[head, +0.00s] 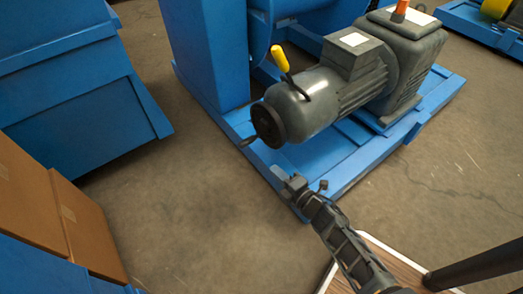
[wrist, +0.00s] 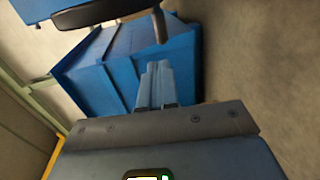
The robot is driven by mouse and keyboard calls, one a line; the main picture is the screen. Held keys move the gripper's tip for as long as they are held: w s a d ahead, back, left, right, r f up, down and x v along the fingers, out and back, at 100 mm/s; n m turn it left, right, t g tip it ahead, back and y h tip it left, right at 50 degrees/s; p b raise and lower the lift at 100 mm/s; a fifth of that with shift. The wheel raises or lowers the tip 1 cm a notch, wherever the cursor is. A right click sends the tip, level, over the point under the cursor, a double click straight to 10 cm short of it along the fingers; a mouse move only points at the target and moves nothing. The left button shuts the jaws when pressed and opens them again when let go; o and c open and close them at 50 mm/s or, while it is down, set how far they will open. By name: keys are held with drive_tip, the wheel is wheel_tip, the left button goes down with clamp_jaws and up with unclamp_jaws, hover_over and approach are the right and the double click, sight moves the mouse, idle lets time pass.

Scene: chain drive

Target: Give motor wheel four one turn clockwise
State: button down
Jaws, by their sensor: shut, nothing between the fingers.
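A grey motor (head: 325,95) sits on a blue base frame. At its near left end is a dark round hand wheel (head: 268,125) with a small crank handle (head: 246,142) sticking out at the left. No number is legible on the wheel. My gripper (head: 293,183) is below and slightly right of the wheel, apart from it. In the wrist view the fingers (wrist: 156,70) are together and empty. The dark wheel rim (wrist: 95,12) crosses the top of the wrist view, with its handle (wrist: 160,25) pointing down just beyond the fingertips.
A yellow-gripped lever (head: 280,58) rises from the motor near the wheel. The blue base frame (head: 350,165) is close beside my gripper. Blue bins (head: 85,110) and cardboard boxes (head: 85,225) stand at the left. Concrete floor (head: 185,200) is clear between.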

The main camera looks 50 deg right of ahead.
sight(247, 144)
drive_tip(key=b+x, duration=0.4)
drive_tip(key=x, duration=0.9)
drive_tip(key=shift+w+d+b, duration=0.1)
drive_tip(key=shift+w+b, duration=0.25)
drive_tip(key=shift+b, duration=0.05)
